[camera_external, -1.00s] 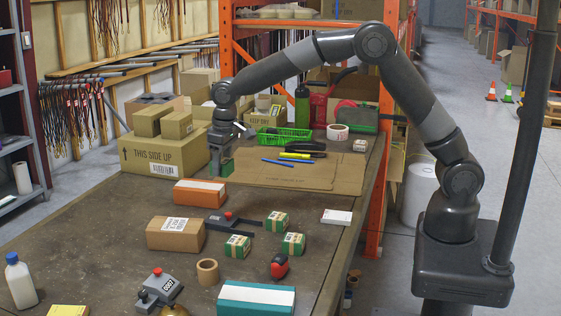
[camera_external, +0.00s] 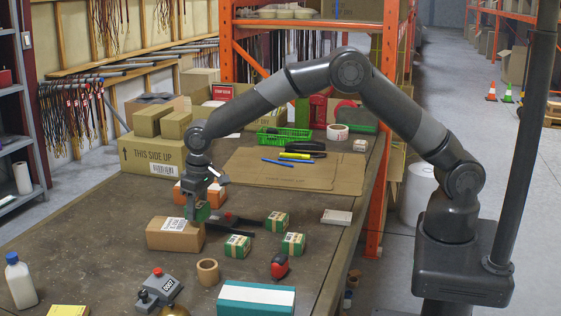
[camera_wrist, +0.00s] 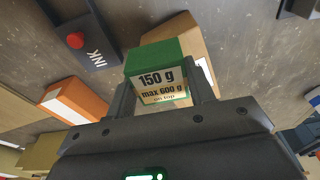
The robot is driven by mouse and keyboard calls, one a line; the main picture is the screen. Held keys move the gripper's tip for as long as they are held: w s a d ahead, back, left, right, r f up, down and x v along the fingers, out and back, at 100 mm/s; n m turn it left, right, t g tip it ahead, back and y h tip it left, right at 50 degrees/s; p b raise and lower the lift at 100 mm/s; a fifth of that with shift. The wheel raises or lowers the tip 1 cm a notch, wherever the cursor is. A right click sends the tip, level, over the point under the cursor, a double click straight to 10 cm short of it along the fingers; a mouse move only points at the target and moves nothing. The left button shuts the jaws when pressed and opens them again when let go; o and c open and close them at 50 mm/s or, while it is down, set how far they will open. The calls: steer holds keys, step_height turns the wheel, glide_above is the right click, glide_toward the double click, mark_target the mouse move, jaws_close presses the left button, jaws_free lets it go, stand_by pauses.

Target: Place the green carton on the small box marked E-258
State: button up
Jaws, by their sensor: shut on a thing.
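My gripper (camera_external: 203,200) is shut on a green carton (camera_external: 200,214). In the wrist view the green carton (camera_wrist: 158,75) sits between the fingers of my gripper (camera_wrist: 165,88), its label reading "150 g", "max 600 g" and "on top". In the external view it overlaps the right part of a brown box (camera_external: 170,240) with a white label; I cannot tell whether they touch. The brown box also shows behind the carton in the wrist view (camera_wrist: 180,32). No E-258 mark is legible on any box.
An orange-and-white box (camera_external: 186,193) lies behind the gripper. Several green cartons (camera_external: 293,244) stand to the right, near a tape roll (camera_external: 208,271) and a red-and-black object (camera_external: 280,266). A large carton (camera_external: 150,156) with two small boxes on top stands at the back left.

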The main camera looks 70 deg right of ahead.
steer(key=shift+f, duration=0.8)
steer(key=shift+f, duration=0.1)
steer(key=o, duration=1.1)
steer(key=shift+o, duration=0.2)
